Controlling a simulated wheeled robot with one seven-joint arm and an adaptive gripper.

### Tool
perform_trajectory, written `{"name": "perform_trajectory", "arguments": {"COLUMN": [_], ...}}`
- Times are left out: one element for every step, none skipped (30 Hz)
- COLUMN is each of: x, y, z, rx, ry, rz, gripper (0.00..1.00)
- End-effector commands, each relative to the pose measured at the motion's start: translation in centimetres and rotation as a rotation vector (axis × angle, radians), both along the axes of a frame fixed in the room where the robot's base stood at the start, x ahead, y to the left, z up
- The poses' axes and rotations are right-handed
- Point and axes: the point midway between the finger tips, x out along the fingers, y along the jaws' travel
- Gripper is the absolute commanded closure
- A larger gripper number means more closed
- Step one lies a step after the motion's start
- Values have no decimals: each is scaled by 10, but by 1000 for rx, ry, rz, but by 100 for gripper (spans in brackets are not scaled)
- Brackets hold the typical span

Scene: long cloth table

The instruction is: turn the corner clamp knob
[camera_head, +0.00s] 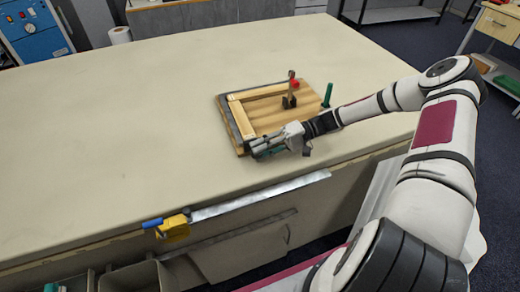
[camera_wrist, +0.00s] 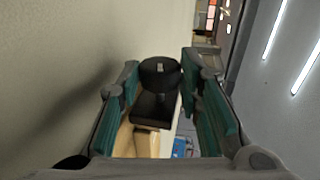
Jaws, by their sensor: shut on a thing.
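The corner clamp knob (camera_wrist: 160,72) is a round black cap in the wrist view, above a black clamp body (camera_wrist: 152,108). My gripper (camera_wrist: 163,80) has one teal-padded finger on each side of it and is shut on the knob. In the head view my gripper (camera_head: 256,148) is low at the near left corner of a wooden board (camera_head: 285,112) with a light wooden frame (camera_head: 236,119) on it. The knob is hidden there by my gripper. How far the knob is turned cannot be told.
An upright lever clamp with a red part (camera_head: 294,84) stands on the board, with a green handle (camera_head: 327,95) at its right. A metal straightedge (camera_head: 262,194) and a yellow tool (camera_head: 173,228) are at the table's near edge. The table's left is clear.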

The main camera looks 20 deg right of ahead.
Motion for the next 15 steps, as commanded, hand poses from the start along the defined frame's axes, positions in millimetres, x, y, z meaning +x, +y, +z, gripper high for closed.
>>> {"name": "perform_trajectory", "arguments": {"x": [1, 1, 1, 1, 1, 1, 1, 0, 0, 0, 0, 0, 0, 0, 0], "y": [0, 0, 0, 0, 0, 0, 0, 0, 0, 0, 0, 0, 0, 0, 0], "z": [-2, -2, -2, -2, -2, -2, -2, -2, -2, -2, -2, -2, -1, -1, -1], "rx": [17, 25, 34, 40, 45, 50, 53, 55, 58, 59, 60, 60, 60, 60, 60], "ry": [1, 1, 0, 0, 0, 0, 0, 0, -1, -1, -1, -1, 0, 0, 0], "rz": [-1, -1, 0, 0, 0, 0, 0, 0, 0, 0, 0, 0, 1, 1, 1], "gripper": [95, 95, 95, 95, 95, 95, 95, 95, 95, 95, 95, 95, 95, 95, 95]}}
